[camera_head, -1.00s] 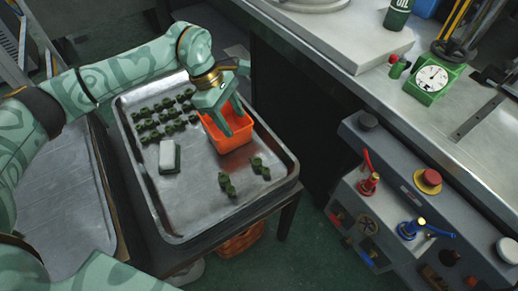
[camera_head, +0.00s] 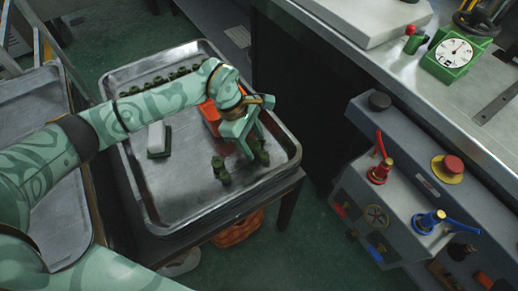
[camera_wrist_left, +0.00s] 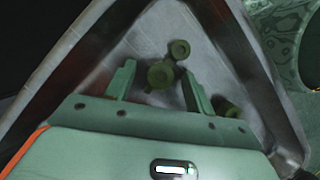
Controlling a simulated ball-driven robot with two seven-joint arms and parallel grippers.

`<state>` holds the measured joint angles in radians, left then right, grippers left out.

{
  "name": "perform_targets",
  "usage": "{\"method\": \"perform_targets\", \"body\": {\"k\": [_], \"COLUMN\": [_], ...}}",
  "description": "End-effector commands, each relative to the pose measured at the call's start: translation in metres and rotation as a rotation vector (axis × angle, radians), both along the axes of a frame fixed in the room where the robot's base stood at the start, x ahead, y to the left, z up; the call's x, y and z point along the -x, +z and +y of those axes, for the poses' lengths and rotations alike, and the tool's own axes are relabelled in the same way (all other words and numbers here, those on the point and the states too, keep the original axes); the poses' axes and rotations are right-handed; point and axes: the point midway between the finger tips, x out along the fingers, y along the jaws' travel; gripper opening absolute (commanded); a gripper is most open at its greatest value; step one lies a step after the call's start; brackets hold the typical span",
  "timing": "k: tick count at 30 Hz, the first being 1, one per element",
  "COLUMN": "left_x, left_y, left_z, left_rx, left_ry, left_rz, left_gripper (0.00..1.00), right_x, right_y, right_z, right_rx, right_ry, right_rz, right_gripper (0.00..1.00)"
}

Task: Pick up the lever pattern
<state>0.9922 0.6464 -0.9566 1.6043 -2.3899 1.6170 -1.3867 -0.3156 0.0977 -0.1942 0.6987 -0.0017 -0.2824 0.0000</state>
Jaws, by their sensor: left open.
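A dark green lever pattern (camera_head: 262,157) lies on the metal tray (camera_head: 190,215) near its right side, partly hidden by my left gripper in the head view. My left gripper (camera_head: 256,149) is open just above it. In the left wrist view the pattern (camera_wrist_left: 162,74) shows between the two open fingers (camera_wrist_left: 158,68), with no clear contact. Another green pattern (camera_head: 221,171) lies to the left of the gripper in the head view. It also shows in the wrist view, beside the right finger (camera_wrist_left: 226,106). My right gripper is not in view.
An orange bin (camera_head: 209,112) stands on the tray behind my left gripper. A white block on a green base (camera_head: 158,139) sits left of it. Several green pieces (camera_head: 160,80) line the tray's back. A grey control console (camera_head: 405,180) with valves stands to the right.

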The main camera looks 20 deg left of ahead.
Motion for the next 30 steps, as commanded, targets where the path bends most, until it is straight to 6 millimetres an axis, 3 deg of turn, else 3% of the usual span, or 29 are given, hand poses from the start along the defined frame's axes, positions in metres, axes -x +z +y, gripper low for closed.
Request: {"method": "perform_targets", "body": {"k": [7,12,23,28,30], "left_x": [0.0,0.0,-0.001,-0.001,-0.002], "left_y": [0.0,0.0,0.003,0.025,0.04], "left_z": [-0.001,-0.001,0.0,0.0,0.0], "left_rx": [0.0,0.0,0.0,-0.001,-0.001], "left_ry": [0.001,0.001,0.001,0.002,0.001], "left_rz": [-0.003,-0.003,-0.004,-0.009,-0.011], "left_gripper": [0.54,0.07,0.06,0.06,0.06], "right_x": [0.0,0.0,0.0,-0.001,0.003], "right_y": [0.0,0.0,0.002,0.011,0.016], "right_z": [-0.001,-0.001,-0.001,0.0,0.012], "right_rx": [0.001,0.002,0.002,-0.002,-0.018], "right_ry": [0.003,0.003,0.001,-0.013,-0.033], "right_rz": [0.002,0.002,-0.001,-0.017,-0.018], "right_gripper": [0.77,0.77,0.77,0.77,0.77]}}
